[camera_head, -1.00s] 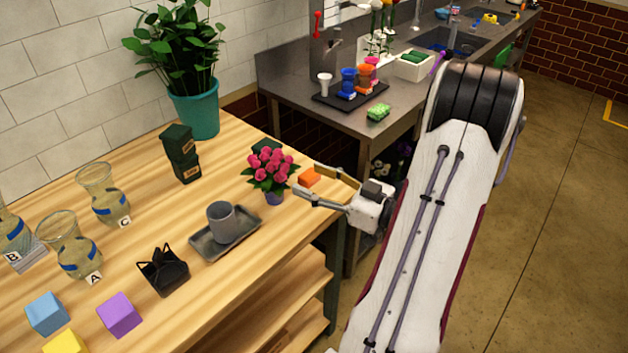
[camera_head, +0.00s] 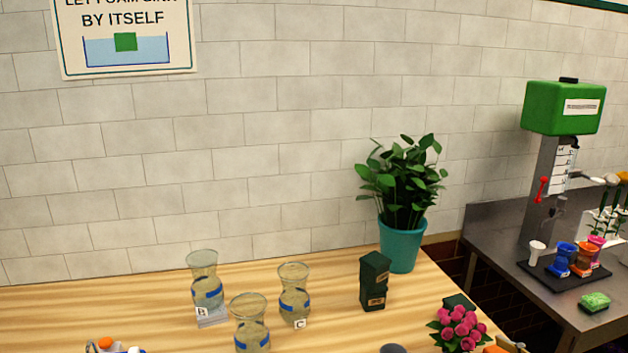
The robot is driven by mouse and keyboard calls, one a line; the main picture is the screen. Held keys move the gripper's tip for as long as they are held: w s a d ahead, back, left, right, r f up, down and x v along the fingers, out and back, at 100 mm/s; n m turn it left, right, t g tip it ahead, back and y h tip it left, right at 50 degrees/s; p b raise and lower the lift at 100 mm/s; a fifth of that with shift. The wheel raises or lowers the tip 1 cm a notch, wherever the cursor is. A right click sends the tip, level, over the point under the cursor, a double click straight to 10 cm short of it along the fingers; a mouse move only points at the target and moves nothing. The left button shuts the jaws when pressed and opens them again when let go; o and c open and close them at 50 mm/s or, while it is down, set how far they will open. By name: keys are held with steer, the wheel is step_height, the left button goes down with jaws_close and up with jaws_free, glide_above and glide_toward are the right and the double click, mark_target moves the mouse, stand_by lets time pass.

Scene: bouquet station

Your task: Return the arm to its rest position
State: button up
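The rest of the gripper and my arm are out of the frame. I cannot tell whether the fingers are open or shut, or whether they touch the orange block.
Glass vases B (camera_head: 206,284), C (camera_head: 294,296) and a third one (camera_head: 250,325) stand on the wooden table (camera_head: 120,305). Dark green boxes (camera_head: 374,281) and a teal-potted plant (camera_head: 401,245) stand farther right. A metal counter (camera_head: 500,232) holds coloured cups.

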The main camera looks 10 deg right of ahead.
steer(key=s+a+r+m+g+h, duration=0.2)
steer(key=a+r+g+h, duration=0.1)
steer(key=a+r, duration=0.35)
steer(key=s+a+r+m+g+h, duration=0.1)
steer(key=s+a+r+g+h, duration=0.15)
steer(key=a+r, duration=0.4)
steer(key=s+a+f+g+y, duration=0.1)
steer(key=s+a+y, duration=0.1)
steer(key=s+a, duration=0.4)
steer(key=s+a+g+y, duration=0.2)
steer(key=s+a, duration=0.5)
steer(key=a, duration=0.6)
steer(key=shift+a+f+n+y, duration=0.3)
steer(key=shift+f+n+y, duration=0.1)
steer(key=shift+y, duration=0.35)
